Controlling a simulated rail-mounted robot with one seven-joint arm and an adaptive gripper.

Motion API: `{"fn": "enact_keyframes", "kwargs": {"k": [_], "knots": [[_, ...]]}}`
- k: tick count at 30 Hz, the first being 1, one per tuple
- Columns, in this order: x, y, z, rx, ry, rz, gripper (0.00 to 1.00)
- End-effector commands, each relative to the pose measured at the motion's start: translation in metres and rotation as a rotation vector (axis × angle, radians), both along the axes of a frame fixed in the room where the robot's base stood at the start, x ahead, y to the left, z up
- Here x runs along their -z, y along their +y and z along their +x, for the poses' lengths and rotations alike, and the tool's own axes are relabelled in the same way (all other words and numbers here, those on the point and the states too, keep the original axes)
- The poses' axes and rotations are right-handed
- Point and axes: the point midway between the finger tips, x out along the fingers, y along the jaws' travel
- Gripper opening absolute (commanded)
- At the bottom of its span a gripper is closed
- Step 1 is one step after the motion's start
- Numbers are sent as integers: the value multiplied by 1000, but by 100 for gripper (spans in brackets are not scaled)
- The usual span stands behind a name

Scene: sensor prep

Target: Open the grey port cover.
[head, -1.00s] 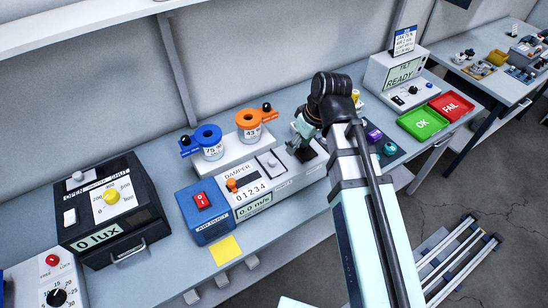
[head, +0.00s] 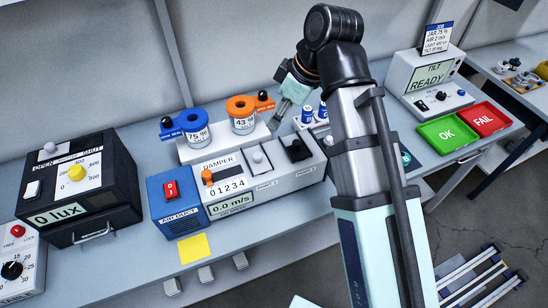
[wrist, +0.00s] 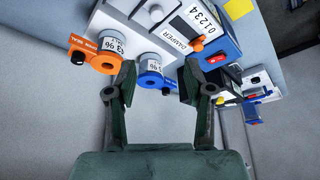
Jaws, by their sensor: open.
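The air duct unit (head: 235,186) stands on the bench. Its top has a light grey knob (head: 258,156) and, to the right, a black knob (head: 297,150) on a dark square; both appear to be port covers and both look in place. The grey knob also shows at the top of the wrist view (wrist: 157,12). My gripper (head: 286,104) is open and empty, above and behind the unit, right of the orange-lidded jar. In the wrist view its fingers (wrist: 165,84) are spread, with the blue-lidded jar beyond them.
The blue-lidded jar (head: 198,128) and orange-lidded jar (head: 242,113) stand on a raised block behind the unit. Small blue-topped vials (head: 308,115) stand to the right. A black lux box (head: 80,190) is at left; green (head: 446,133) and red (head: 484,115) trays are at right.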

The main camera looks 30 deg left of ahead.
Motion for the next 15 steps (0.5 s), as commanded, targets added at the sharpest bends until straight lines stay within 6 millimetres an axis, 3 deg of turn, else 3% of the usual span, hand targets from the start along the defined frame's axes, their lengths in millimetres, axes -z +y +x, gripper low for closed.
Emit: {"fn": "enact_keyframes", "kwargs": {"k": [1,10,15], "knots": [[11,0,0,0,0,0,53],[23,4,-1,-1,2,-1,53],[43,12,-2,0,2,-2,53]]}}
